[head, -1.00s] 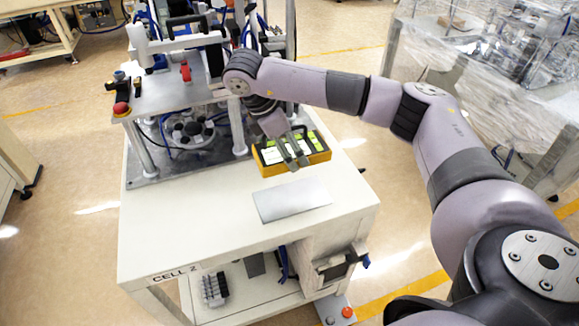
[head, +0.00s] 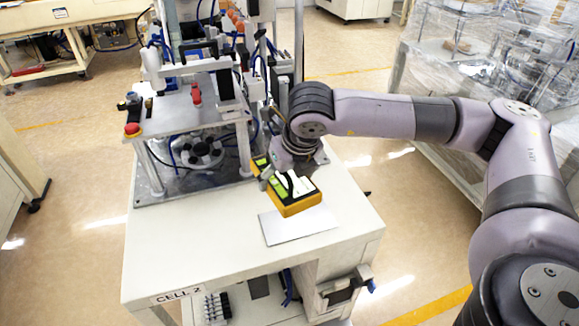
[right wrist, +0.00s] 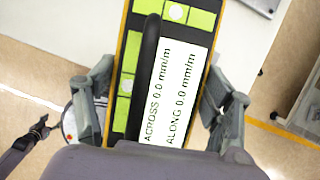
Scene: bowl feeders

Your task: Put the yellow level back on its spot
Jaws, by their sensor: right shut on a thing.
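The yellow level (head: 296,208) is a yellow-orange block with a dark top, green patches and a white display. In the head view it is turned askew and appears held above the back part of a flat pale grey plate (head: 298,232) on the white table. My right gripper (head: 277,181) is shut on the level from above. In the right wrist view the level (right wrist: 180,100) fills the space between my right fingers (right wrist: 160,88), with its black handle and the ACROSS and ALONG readings of 0.0 mm/m showing. My left gripper is out of view.
A machine stand with a red button (head: 132,130) and a round feeder (head: 200,152) stands at the table's back left. The front left of the white table (head: 190,245) is clear. Wrapped equipment (head: 480,85) stands at the right.

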